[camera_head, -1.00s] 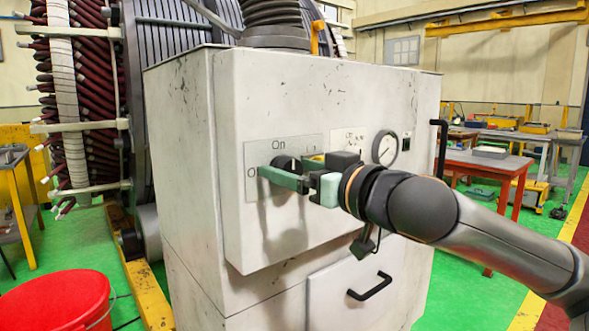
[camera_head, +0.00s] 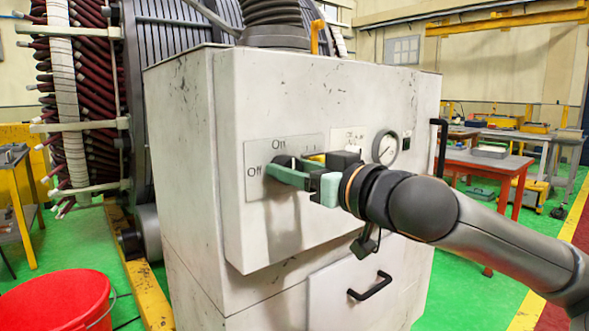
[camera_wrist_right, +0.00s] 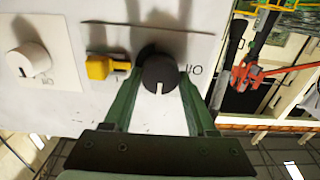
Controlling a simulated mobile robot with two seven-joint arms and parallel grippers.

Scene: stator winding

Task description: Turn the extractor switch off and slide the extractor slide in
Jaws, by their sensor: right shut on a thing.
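The extractor switch is a black round knob (camera_head: 281,160) on a grey plate marked On and Off, on the front of a white cabinet (camera_head: 185,150). My right gripper (camera_head: 293,170) is shut on it. In the right wrist view the knob (camera_wrist_right: 160,73) sits between the two green fingers, and its white pointer mark faces the gripper palm. The fingers partly cover the knob in the head view. An orange upright tab (camera_head: 318,38) beside the black hose on top of the cabinet may be the extractor slide. My left gripper is out of view.
A yellow block (camera_wrist_right: 98,67) and a white knob (camera_wrist_right: 28,60) are close to the switch. A gauge (camera_head: 385,147) and a black handle (camera_head: 370,287) are on the cabinet front. A red bucket (camera_head: 55,302) stands at lower left.

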